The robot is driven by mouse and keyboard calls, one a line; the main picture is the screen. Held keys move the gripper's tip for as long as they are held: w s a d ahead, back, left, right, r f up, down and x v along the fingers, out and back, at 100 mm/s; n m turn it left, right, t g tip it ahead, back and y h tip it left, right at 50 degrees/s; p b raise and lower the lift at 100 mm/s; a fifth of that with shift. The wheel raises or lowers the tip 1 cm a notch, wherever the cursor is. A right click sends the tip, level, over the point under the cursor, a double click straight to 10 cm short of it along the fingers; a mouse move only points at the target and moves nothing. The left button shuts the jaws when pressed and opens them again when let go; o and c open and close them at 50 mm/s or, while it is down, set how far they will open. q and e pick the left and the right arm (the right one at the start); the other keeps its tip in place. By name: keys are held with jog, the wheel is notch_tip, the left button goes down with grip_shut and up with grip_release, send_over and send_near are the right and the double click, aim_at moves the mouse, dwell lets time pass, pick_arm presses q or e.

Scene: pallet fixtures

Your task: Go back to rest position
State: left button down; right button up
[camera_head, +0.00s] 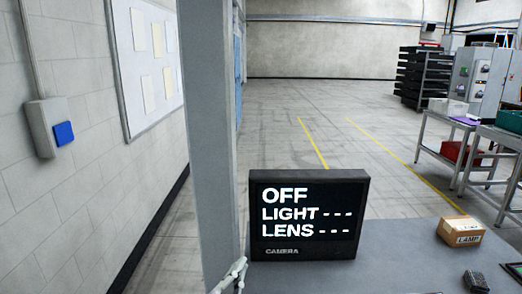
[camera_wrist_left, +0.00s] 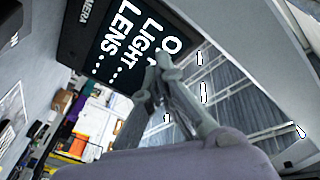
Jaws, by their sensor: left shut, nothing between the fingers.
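My left gripper (camera_head: 238,268) shows at the bottom of the head view, just left of a black display box. Only its pale fingers show there. In the left wrist view the fingers of my left gripper (camera_wrist_left: 164,72) come together and hold nothing. The black display (camera_head: 308,215) stands on a grey table (camera_head: 390,255) and reads OFF, LIGHT, LENS, with CAMERA below. The display also shows tilted at the top of the left wrist view (camera_wrist_left: 105,35), behind the fingers. My right gripper is in neither view.
A grey post (camera_head: 212,140) rises close to my left gripper. A cardboard box marked LAMP (camera_head: 460,231) and a small dark item (camera_head: 476,281) are on the table at the right. A wall with a blue-button box (camera_head: 50,128) is at the left. Open floor lies behind.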

pick_arm(q)
jog(key=s+a+f+n+g+y, duration=0.4)
jog(key=a+f, duration=0.3)
jog(key=f, duration=0.4)
jog(key=s+a+f+n+g, duration=0.25)
jog(key=s+f+g, duration=0.2)
jog(key=s, duration=0.35)
jog(key=s+a+f+n+g, duration=0.1)
jog(key=s+a+f+g, duration=0.2)
jog(key=s+f, duration=0.35)
jog(key=s+a+f+n+g, duration=0.2)
jog(key=s+a+f+g, duration=0.1)
jog(key=s, duration=0.6)
notch_tip(320, 180, down, 26)
jog(key=s+g, duration=0.1)
jog(key=s, duration=0.1)
jog(key=s+a+f+g, duration=0.1)
jog(key=s+a+f, duration=0.2)
jog(key=s+f, duration=1.2)
jog(key=shift+s+f+m+y, duration=0.4)
jog(key=shift+s+m, duration=0.05)
jog(key=shift+s, duration=0.2)
jog(key=shift+a+g, duration=0.15)
jog(key=shift+g, duration=0.1)
